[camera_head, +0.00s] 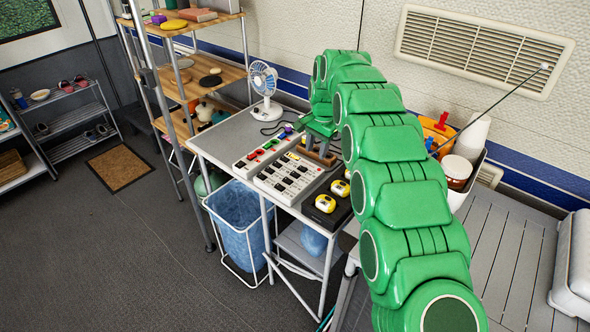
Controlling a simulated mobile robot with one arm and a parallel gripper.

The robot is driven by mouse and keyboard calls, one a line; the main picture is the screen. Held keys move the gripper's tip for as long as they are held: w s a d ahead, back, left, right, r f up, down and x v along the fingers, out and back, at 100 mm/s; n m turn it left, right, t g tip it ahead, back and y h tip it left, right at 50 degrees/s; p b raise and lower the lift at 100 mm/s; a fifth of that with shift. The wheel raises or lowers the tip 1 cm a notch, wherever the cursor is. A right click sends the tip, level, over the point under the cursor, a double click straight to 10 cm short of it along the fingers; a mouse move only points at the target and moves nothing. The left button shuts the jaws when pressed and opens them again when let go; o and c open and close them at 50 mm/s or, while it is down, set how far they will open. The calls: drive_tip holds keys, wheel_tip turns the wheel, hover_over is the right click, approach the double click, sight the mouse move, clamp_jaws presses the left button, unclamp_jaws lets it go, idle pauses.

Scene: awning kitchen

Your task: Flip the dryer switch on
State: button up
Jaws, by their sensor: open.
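A white switch panel (276,182) with several black switches lies on the grey table. A narrower panel (247,165) with red, green and purple coloured switches lies just behind it, toward the left. The labels are too small to read, so I cannot tell which one is the dryer switch. My gripper (313,157) points down at the back right end of the panels, close to them. Its fingers are open and hold nothing that I can see. I cannot tell whether they touch a switch. My green arm hides the table behind and right of it.
A black box (322,214) with two yellow round devices stands right of the panels. A wooden shelf rack (188,76) is at the left. A blue-lined bin (240,222) stands below the table's front.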

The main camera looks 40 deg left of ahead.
approach(294, 174)
drive_tip(key=shift+a+f, duration=0.15)
drive_tip(key=shift+f, duration=1.7)
drive_tip(key=shift+a+f, duration=0.1)
drive_tip(key=shift+f, duration=1.7)
drive_tip(key=shift+c, duration=0.4)
